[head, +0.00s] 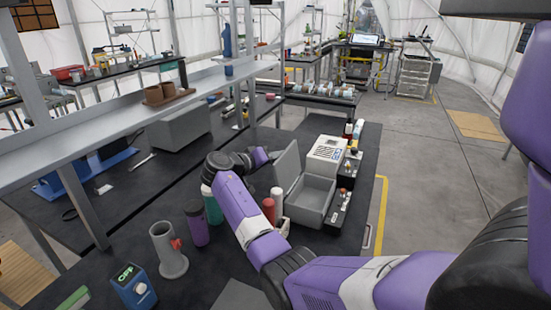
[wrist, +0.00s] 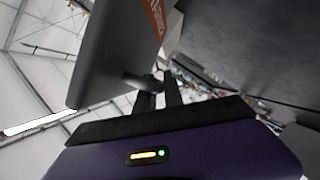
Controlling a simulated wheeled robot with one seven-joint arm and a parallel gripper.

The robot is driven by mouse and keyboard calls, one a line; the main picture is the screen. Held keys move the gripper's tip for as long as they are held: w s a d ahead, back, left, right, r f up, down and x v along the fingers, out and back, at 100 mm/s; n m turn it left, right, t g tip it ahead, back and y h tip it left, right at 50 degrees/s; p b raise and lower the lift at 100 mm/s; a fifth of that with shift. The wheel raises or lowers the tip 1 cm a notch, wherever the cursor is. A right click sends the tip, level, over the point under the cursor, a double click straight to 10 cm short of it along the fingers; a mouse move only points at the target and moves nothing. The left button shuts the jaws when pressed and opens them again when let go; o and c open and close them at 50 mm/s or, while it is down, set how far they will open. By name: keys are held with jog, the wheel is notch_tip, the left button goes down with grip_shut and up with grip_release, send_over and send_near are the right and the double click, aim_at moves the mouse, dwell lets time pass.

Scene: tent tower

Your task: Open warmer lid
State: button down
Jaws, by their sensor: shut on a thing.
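The warmer is a grey box (head: 309,199) on the black bench in the head view, with its inside showing. Its lid (head: 287,168) stands raised, near upright, on the left side of the box. The lid fills the upper left of the wrist view as a grey panel (wrist: 110,55). My gripper (wrist: 159,88) is shut on the lid's dark handle (wrist: 138,82) in the wrist view. In the head view my purple hand is on the lid's left side, and the fingertips are hidden or too small to see.
A white-and-grey device (head: 326,153) stands behind the warmer. A red bottle (head: 268,210), a green bottle (head: 212,207) and a purple bottle (head: 197,224) stand near my arm. A grey holder (head: 168,250) and a blue device (head: 133,286) are at front left. A long shelf (head: 120,118) runs at left.

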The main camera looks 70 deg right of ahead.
aim_at(286, 155)
jog(key=shift+w+f, duration=0.1)
jog(key=shift+f, duration=0.05)
dwell(0.8)
jog(key=shift+s+a+r+m+t+y+b, duration=0.15)
jog(key=shift+s+r+m+t, duration=0.25)
jog(key=shift+s, duration=0.25)
jog(key=shift+s+r+m+t+y+b, duration=0.15)
jog(key=shift+s+m+t, duration=0.1)
jog(key=shift+s+m, duration=0.35)
jog(key=shift+s+a+r+m+t+b, duration=0.1)
jog(key=shift+s+r+m+t, duration=0.25)
jog(key=shift+s, duration=0.3)
jog(key=c, duration=1.8)
grip_release()
jog(key=shift+o, duration=0.2)
jog(key=b+v, duration=0.1)
jog(key=v, duration=0.6)
jog(key=shift+a+r, duration=0.15)
jog(key=shift+a, duration=0.2)
jog(key=shift+w, duration=0.1)
